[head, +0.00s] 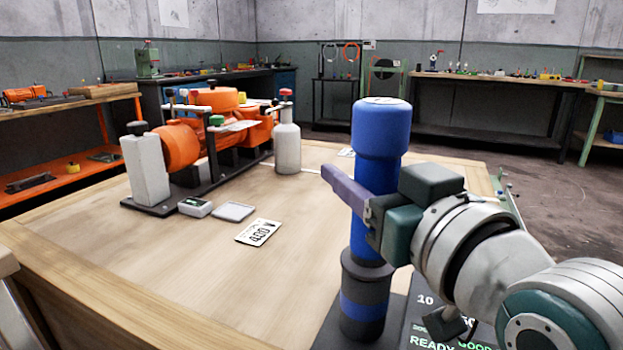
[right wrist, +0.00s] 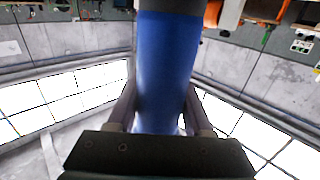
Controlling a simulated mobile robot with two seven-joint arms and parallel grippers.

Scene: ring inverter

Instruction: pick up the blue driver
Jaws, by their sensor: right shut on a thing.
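The blue driver (head: 381,135) is a tall, thick blue cylinder with a dark grey lower part and a blue band. It is upright at the right front of the wooden table. My right gripper (head: 347,190) is shut on its middle from the right; one finger shows across its front. In the right wrist view the blue driver (right wrist: 166,65) runs between the two fingers of the right gripper (right wrist: 163,105). The driver's foot is at a dark pad (head: 335,330); I cannot tell whether it touches. My left gripper is not in view.
An orange machine (head: 181,147) on a dark base stands at the table's back left, with a grey-white bottle (head: 287,147) beside it. A small device (head: 195,207), a grey tray (head: 233,212) and a printed card (head: 258,232) lie in front. The table's front left is clear.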

